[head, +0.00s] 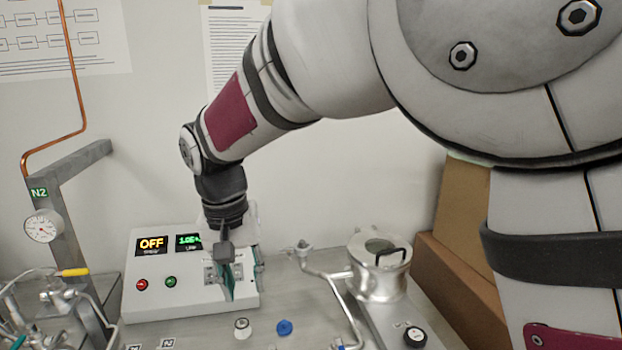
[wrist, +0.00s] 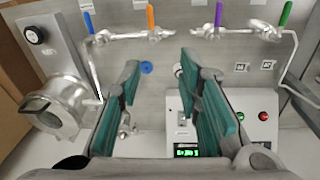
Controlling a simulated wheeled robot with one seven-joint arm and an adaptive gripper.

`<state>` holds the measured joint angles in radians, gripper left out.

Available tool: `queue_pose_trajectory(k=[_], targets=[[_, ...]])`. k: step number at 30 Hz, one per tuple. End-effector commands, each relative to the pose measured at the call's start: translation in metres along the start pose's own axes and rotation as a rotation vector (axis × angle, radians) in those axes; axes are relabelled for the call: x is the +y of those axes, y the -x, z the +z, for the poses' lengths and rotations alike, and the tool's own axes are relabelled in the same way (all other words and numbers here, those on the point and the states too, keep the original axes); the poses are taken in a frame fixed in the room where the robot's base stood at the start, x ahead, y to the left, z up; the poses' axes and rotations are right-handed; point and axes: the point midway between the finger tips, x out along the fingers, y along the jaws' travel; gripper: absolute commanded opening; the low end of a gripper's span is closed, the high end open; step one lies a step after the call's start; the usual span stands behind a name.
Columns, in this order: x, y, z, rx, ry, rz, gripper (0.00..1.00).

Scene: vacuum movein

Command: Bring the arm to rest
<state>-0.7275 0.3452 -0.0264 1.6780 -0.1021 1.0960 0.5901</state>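My arm reaches in from the upper right in the head view and bends down to my gripper (head: 226,268). The gripper hangs in front of the white control box (head: 180,302) and hides part of its face; whether it touches the box cannot be told. In the wrist view my gripper (wrist: 160,72) is open, its two teal-padded fingers spread apart. The control box, also in the wrist view (wrist: 246,142), lies beside and behind the right finger.
The box display (head: 152,244) reads OFF. A metal chamber (head: 380,280) with a handle stands right of the gripper. A blue cap (head: 284,327) lies on the bench. Valves with coloured handles (wrist: 150,18) line the manifold. Cardboard boxes (head: 462,285) stand right; a gauge (head: 43,226) is left.

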Motion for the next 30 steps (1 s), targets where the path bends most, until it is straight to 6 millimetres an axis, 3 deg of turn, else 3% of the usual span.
queue_pose_trajectory(k=[1, 6, 15, 21, 27, 30], targets=[[0.026, 0.015, 0.003, 0.019, -0.018, -0.017, 0.32], [0.101, 0.05, 0.024, 0.079, -0.051, -0.06, 0.32], [0.207, 0.085, 0.095, 0.211, -0.107, -0.09, 0.32], [0.254, 0.087, 0.154, 0.307, -0.142, -0.075, 0.32], [0.277, 0.078, 0.199, 0.382, -0.165, -0.044, 0.32], [0.281, 0.073, 0.211, 0.402, -0.17, -0.032, 0.32]])
